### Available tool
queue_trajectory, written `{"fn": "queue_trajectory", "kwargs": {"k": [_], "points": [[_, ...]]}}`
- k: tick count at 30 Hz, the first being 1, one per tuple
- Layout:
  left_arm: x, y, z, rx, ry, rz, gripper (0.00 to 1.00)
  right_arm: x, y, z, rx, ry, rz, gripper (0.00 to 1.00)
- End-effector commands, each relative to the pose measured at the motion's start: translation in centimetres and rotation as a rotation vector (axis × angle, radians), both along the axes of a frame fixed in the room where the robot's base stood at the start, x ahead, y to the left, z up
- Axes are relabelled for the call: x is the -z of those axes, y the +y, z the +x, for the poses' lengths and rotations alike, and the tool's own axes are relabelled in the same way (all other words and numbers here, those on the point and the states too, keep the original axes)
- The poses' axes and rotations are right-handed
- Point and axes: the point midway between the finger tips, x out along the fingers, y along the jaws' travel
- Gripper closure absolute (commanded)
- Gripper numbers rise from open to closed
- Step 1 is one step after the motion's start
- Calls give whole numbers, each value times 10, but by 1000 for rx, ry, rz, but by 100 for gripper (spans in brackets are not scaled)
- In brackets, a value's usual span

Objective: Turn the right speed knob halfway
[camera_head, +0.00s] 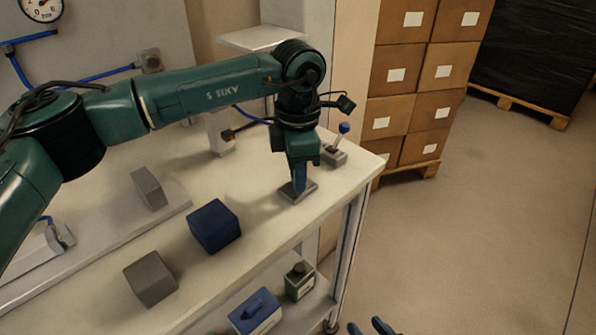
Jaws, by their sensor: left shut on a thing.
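My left gripper (299,184) points straight down at the right end of the white bench (265,228). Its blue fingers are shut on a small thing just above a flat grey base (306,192). I take that thing to be the right speed knob; the fingers hide it, so its turned angle cannot be read. My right gripper (369,328) shows only its blue fingertips at the bottom edge. They are apart with nothing seen between them, over the floor in front of the bench.
A lever with a blue ball (344,128) stands close behind my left gripper. A blue block (213,226) and grey blocks (150,278) sit to the left on the bench. Stacked cartons (398,75) stand behind. Floor at right is clear.

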Motion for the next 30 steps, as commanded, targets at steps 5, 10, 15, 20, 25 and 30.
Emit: {"fn": "queue_trajectory", "kwargs": {"k": [5, 10, 15, 20, 25, 30], "points": [[-1, 0, 0, -1, -1, -2, 100, -1, 0, 0, 1, -2, -1, 64], [-1, 0, 0, -1, -1, -1, 67, -1, -1, 1, 1, -3, -1, 64], [0, 0, 0, -1, -1, -1, 58, -2, -1, 3, 0, -9, -2, 64], [0, 0, 0, -1, -1, 0, 58, -4, -1, 4, 0, -14, -2, 64], [-12, 0, 1, -1, -3, -1, 58, -4, -1, 5, 0, -16, -2, 64], [-45, -1, 1, -1, -5, -2, 58, -3, -1, 5, 0, -17, -3, 64]]}}
